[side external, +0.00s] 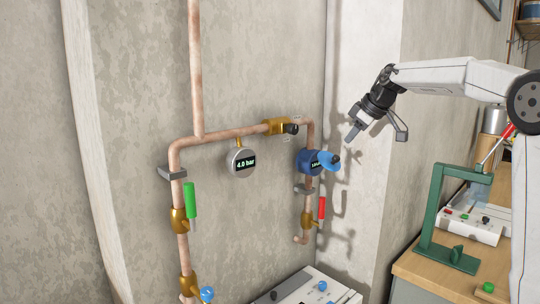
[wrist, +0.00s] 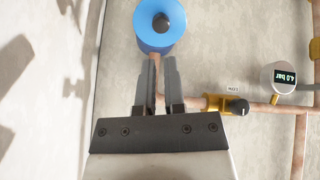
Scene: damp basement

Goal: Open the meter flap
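The blue water meter (side external: 307,163) sits on the right pipe in the side view, its small display partly visible. Its light blue round flap (side external: 326,158), with a dark knob in the middle, stands out from the meter's right side. In the wrist view the flap (wrist: 146,24) shows face-on at the top centre and hides the display. My gripper (side external: 350,136) is above and to the right of the flap, apart from it and pointing down-left. In the wrist view its fingers (wrist: 161,62) show a narrow gap with nothing held, just below the flap.
A gauge (side external: 240,161) reads 4.0 bar. Copper pipes carry a black-knobbed valve (side external: 291,128), a green lever (side external: 190,199) and a red lever (side external: 322,206). A wooden bench with a green frame (side external: 437,215) stands right. A grey box (side external: 304,290) is below.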

